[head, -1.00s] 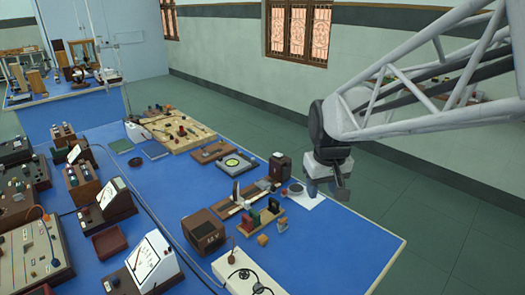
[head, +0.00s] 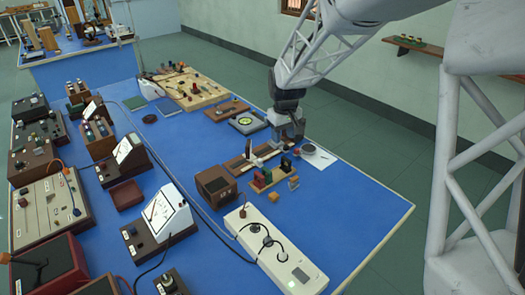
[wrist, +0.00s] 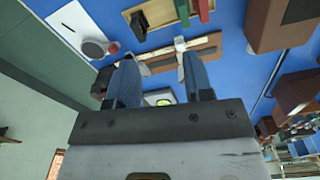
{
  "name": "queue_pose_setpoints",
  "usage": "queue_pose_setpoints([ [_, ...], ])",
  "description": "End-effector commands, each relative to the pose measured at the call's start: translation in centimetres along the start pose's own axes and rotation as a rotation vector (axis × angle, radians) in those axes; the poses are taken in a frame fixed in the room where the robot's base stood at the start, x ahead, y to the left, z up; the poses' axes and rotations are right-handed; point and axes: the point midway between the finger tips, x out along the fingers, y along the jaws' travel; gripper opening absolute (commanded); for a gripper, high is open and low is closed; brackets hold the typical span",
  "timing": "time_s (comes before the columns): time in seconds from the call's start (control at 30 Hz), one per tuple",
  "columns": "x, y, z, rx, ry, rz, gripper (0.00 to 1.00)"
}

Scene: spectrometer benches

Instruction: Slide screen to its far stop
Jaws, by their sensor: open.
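A brown wooden rail (head: 238,163) lies on the blue bench top. My gripper (head: 282,141) is above the far right end of the rail, and the arm partly hides that end. In the wrist view the two blue fingers of my gripper (wrist: 160,75) are spread apart with nothing held between them. The rail (wrist: 205,47) crosses beyond the fingertips, with the white screen (wrist: 180,45) on it between the finger directions. I cannot see any contact.
A wooden holder with coloured plates (head: 268,179) stands just in front of the rail. A brown box (head: 215,186) is to the left. A round dial instrument (head: 247,122) lies behind. A white sheet with a grey disc (head: 318,156) is to the right. Bare blue bench lies at the front right.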

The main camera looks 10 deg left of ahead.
Motion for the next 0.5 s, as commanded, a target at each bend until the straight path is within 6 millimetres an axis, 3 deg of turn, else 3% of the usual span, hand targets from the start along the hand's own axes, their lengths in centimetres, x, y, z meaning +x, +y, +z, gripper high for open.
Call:
queue_pose_setpoints([
  [0.3, 6.0, -1.4, -6.5, -0.101, -0.027, -0.013, 0.47],
  [0.5, 9.0, -2.3, -9.4, -0.15, -0.039, -0.02, 0.47],
])
